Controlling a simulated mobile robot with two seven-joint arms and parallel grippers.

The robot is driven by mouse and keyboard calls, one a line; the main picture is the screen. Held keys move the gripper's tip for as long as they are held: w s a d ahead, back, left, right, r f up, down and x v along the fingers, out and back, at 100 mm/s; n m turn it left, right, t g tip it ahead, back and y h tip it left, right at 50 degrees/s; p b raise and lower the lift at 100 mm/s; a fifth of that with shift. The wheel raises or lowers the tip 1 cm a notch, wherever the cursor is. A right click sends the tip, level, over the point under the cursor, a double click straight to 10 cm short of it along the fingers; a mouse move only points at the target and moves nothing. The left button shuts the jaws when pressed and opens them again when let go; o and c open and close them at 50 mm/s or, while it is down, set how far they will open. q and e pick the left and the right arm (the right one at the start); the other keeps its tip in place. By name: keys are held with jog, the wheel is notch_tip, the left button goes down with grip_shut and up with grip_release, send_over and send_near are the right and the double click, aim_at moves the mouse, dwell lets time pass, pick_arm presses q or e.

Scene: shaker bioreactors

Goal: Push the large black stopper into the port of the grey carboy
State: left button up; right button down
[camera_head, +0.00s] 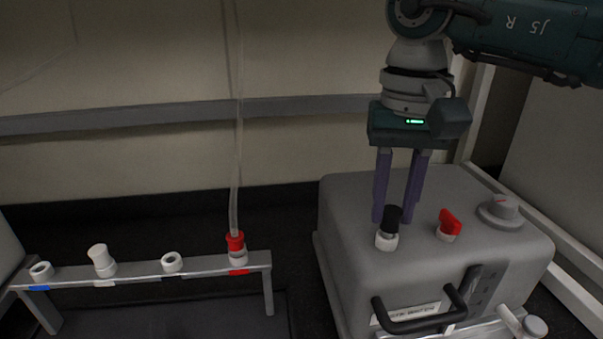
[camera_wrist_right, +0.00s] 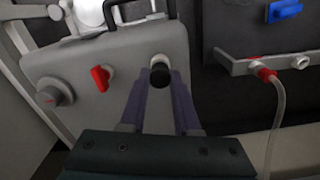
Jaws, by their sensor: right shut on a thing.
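The grey carboy (camera_head: 345,215) stands at the right in the head view, and its top also shows in the right wrist view (camera_wrist_right: 115,115). The large black stopper (camera_head: 391,217) is upright at the mouth of the carboy's white port (camera_head: 387,241). How deep it sits in the port I cannot tell. My right gripper (camera_head: 394,215) points down with its purple fingers on either side of the stopper, shut on it. In the right wrist view the stopper (camera_wrist_right: 160,78) is between the fingertips, with the white port (camera_wrist_right: 158,60) just beyond. My left gripper is not in view.
A red valve (camera_head: 449,223) and a grey knob (camera_head: 499,209) are on the carboy's top, with a black handle (camera_head: 422,319) in front. A metal rack (camera_head: 135,274) at the left holds several white ports. A clear tube (camera_head: 236,150) rises from its red fitting (camera_head: 235,242).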

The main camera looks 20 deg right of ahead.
aim_at(393, 210)
jog(key=shift+f+b, duration=0.4)
jog(key=shift+f, duration=0.15)
dwell(0.4)
jog(key=c, duration=0.5)
grip_release()
jog(key=shift+c, duration=0.2)
notch_tip(393, 210, up, 8)
jog(key=p, duration=0.6)
jog(key=shift+f, duration=0.2)
